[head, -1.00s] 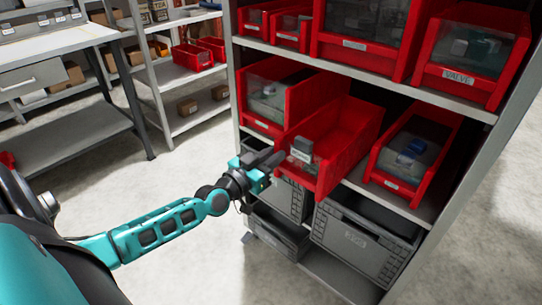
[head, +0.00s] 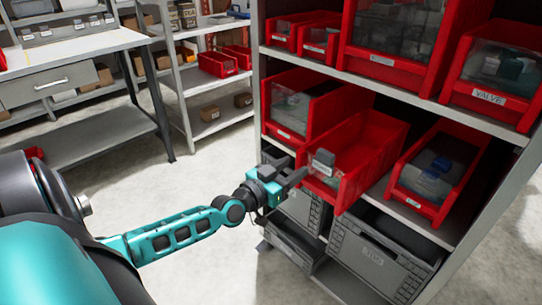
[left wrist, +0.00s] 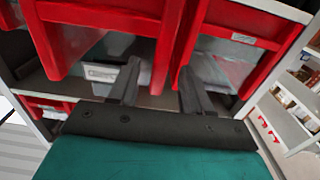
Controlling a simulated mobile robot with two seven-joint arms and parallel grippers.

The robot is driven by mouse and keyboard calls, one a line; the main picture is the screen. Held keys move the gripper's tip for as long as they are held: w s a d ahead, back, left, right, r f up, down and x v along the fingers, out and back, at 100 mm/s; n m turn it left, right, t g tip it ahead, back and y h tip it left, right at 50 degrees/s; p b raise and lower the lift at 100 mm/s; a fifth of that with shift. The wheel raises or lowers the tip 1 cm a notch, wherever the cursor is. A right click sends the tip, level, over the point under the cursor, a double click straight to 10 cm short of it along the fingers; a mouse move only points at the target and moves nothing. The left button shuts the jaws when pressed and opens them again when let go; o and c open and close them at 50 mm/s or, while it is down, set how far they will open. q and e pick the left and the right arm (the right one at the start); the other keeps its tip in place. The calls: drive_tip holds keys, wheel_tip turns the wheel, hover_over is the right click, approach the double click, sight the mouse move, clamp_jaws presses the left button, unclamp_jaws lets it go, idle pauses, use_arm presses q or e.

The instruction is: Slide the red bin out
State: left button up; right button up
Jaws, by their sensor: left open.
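The red bin (head: 372,150) is in the middle of the middle shelf and sticks out past the bins on either side, with its front tipped slightly down. A small grey block with a pale label (head: 322,162) shows at its front end. My left gripper (head: 295,179) is open at the bin's front left corner. In the left wrist view, the two dark fingers (left wrist: 160,88) are apart, with red bin walls (left wrist: 172,40) just beyond and between them. I cannot tell whether they touch the bin. My right gripper is not in view.
A red bin (head: 288,108) stands to the left and another red bin (head: 432,178) to the right on the same shelf. More red bins (head: 400,30) fill the shelf above. Grey crates (head: 375,255) sit below. The floor (head: 225,160) before the rack is clear.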

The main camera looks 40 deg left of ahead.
use_arm(q)
drive_tip(key=s+a+p, duration=0.1)
drive_tip(key=s, duration=1.1)
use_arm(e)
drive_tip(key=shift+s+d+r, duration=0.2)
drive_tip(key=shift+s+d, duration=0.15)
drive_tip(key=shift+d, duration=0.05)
use_arm(q)
drive_tip(key=shift+w, duration=0.1)
drive_tip(key=s+d+f+m+g+p, duration=0.1)
drive_tip(key=s+d+f+g+p, duration=0.1)
drive_tip(key=d, duration=0.7)
drive_tip(key=s+d+f+g+p, duration=0.3)
drive_tip(key=s+d+f+g, duration=0.2)
drive_tip(key=d, duration=0.4)
drive_tip(key=shift+s+d+f+m, duration=0.25)
drive_tip(key=shift+d+f+m, duration=0.15)
drive_tip(key=shift+f, duration=0.45)
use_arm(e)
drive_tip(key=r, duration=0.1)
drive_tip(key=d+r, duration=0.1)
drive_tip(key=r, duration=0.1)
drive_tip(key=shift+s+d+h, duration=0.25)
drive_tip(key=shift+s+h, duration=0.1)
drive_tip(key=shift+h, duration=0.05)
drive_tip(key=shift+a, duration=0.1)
